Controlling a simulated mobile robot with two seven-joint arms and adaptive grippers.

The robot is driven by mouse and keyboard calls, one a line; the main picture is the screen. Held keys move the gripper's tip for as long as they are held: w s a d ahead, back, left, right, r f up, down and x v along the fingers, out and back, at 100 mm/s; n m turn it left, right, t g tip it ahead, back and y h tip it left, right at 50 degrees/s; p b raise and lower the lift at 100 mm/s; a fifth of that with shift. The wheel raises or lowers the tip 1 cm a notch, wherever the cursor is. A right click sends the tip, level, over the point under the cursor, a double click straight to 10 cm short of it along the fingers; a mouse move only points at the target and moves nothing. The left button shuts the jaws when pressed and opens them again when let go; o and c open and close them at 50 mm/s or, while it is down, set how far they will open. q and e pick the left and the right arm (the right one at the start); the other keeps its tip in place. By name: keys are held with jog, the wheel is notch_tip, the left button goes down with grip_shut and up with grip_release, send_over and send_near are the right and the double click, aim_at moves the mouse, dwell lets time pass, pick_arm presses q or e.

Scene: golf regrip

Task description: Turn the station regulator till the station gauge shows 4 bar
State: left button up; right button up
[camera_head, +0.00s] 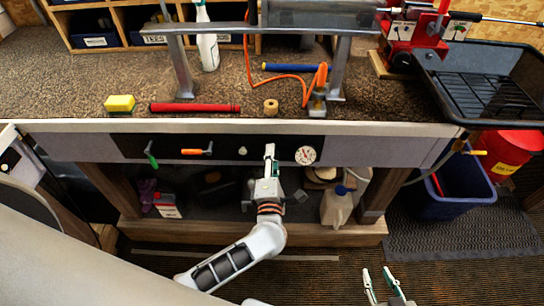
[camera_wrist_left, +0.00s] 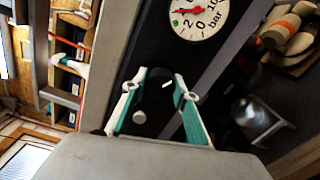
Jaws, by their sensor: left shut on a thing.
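The station gauge (camera_head: 305,155) is a round white dial on the dark front panel under the bench top. It also shows in the left wrist view (camera_wrist_left: 199,17), cut by the top edge, with a red needle pointing left and the word bar; I cannot read the value surely. My left gripper (camera_head: 270,152) is at the panel just left of the gauge. In the left wrist view its green and white fingers (camera_wrist_left: 160,80) are closed around a dark round knob (camera_wrist_left: 158,98), the station regulator. My right gripper (camera_head: 378,276) is open and empty, low over the floor.
A green lever (camera_head: 151,154), an orange lever (camera_head: 197,152) and a small pale knob (camera_head: 242,151) are on the same panel. A yellow sponge (camera_head: 120,103) and a red grip (camera_head: 195,107) lie on the bench. A blue bin (camera_head: 455,190) stands at right.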

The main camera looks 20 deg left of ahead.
pick_arm(q)
jog(key=o, duration=1.1)
jog(key=shift+s, duration=0.15)
jog(key=v, duration=1.1)
jog(key=shift+s+d, duration=0.25)
jog(key=shift+s, duration=0.1)
